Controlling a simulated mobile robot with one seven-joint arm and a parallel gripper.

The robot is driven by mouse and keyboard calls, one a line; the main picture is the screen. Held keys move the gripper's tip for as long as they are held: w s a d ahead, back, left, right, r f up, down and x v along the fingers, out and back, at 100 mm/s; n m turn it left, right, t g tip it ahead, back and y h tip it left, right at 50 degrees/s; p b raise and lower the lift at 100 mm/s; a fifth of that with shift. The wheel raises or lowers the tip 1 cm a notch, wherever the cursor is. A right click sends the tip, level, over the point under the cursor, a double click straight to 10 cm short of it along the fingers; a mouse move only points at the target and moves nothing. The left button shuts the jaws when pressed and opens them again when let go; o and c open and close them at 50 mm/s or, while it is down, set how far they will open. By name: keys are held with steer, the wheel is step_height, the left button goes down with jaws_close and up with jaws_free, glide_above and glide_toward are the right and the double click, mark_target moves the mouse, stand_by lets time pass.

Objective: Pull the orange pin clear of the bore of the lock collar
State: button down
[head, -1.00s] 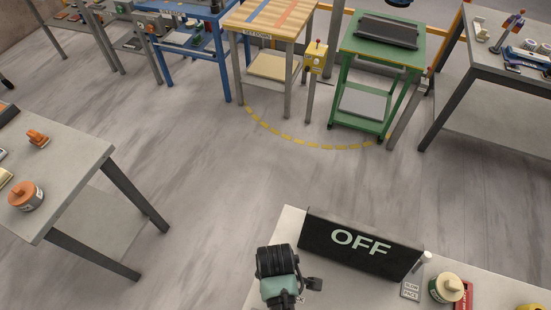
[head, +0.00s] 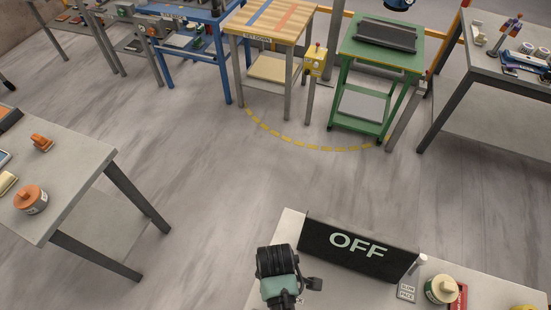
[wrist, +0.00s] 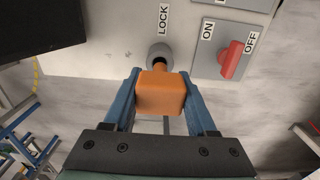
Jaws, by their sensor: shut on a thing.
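The orange pin (wrist: 161,94) shows in the wrist view with its block-shaped head toward me. My gripper (wrist: 160,84) is shut on this head, one blue finger on each side. A short orange shank runs from the head to the round grey lock collar (wrist: 159,53) below the LOCK label. The shank's far end is hidden at the collar, so I cannot tell how deep it sits in the bore. In the head view my fingers, the pin and the collar are not visible.
A red switch handle (wrist: 231,60) on a grey plate with ON and OFF labels is right of the collar. A black OFF sign (head: 318,238) stands on the near slab, with a cream tin (head: 442,289) to its right. Open floor lies beyond.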

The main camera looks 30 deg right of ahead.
steer(key=shift+r+p, duration=2.4)
steer(key=shift+r, duration=0.6)
steer(key=shift+w+f, duration=0.1)
steer(key=shift+f, duration=0.05)
steer(key=w+a+f+m+b, duration=0.4)
steer(key=w+a+m+b, duration=0.3)
steer(key=b, duration=1)
steer(key=w+a, duration=0.1)
steer(key=a, duration=0.1)
steer(key=shift+w+a+f+m, duration=0.3)
steer(key=shift+f, duration=0.1)
